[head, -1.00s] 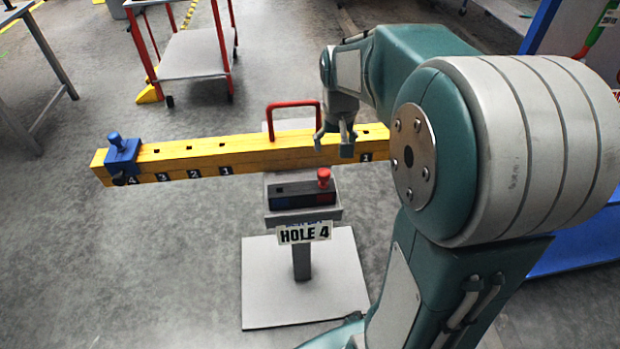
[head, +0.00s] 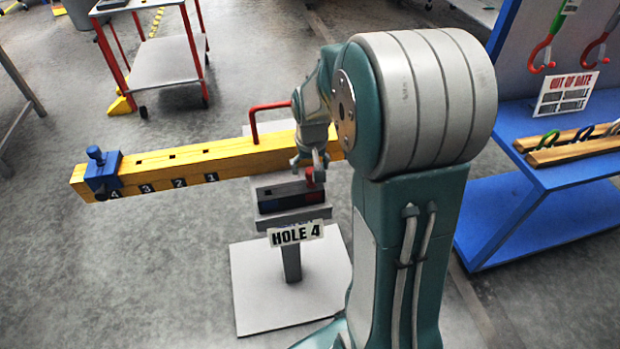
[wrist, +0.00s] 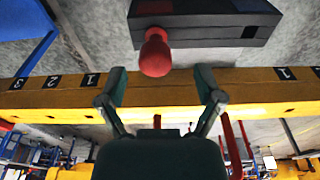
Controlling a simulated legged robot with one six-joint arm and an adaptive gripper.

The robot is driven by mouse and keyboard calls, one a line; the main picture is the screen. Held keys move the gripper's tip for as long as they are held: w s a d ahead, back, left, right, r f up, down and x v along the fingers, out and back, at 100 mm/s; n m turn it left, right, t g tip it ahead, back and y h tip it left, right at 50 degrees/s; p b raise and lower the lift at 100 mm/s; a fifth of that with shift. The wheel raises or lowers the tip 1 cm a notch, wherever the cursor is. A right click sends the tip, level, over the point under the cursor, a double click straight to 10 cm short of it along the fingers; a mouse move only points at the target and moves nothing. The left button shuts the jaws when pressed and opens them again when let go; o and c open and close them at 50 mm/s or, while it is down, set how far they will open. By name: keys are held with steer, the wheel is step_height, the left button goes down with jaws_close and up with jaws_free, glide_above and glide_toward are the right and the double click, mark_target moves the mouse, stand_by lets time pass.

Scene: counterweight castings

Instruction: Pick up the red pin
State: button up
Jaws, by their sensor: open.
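The red pin (head: 317,176) has a rounded head and stands in the right end of a dark holder block (head: 285,197) on the grey stand. In the wrist view the red pin (wrist: 155,52) sits at the block's edge, in line with the space between my fingers and beyond their tips. My gripper (head: 309,163) is open and empty, close by the pin in the head view and partly covering it. In the wrist view my gripper (wrist: 161,82) has its two fingers spread, with the yellow beam behind them. Whether a finger touches the pin I cannot tell.
The yellow numbered beam (head: 225,162) runs behind the stand, with a blue clamp (head: 102,172) at hole 4 and a red handle (head: 253,122). A sign (head: 296,233) reads HOLE 4. A blue shelf (head: 575,175) stands right; a red-legged cart (head: 170,60) stands behind.

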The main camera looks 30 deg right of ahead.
mark_target(311, 184)
step_height(311, 184, down, 2)
steer(key=shift+f, duration=0.25)
steer(key=shift+w+d+f, duration=0.1)
steer(key=shift+d+f, duration=0.1)
steer(key=shift+d, duration=0.2)
steer(key=shift+a, duration=0.15)
jaws_close()
steer(key=shift+a, duration=0.1)
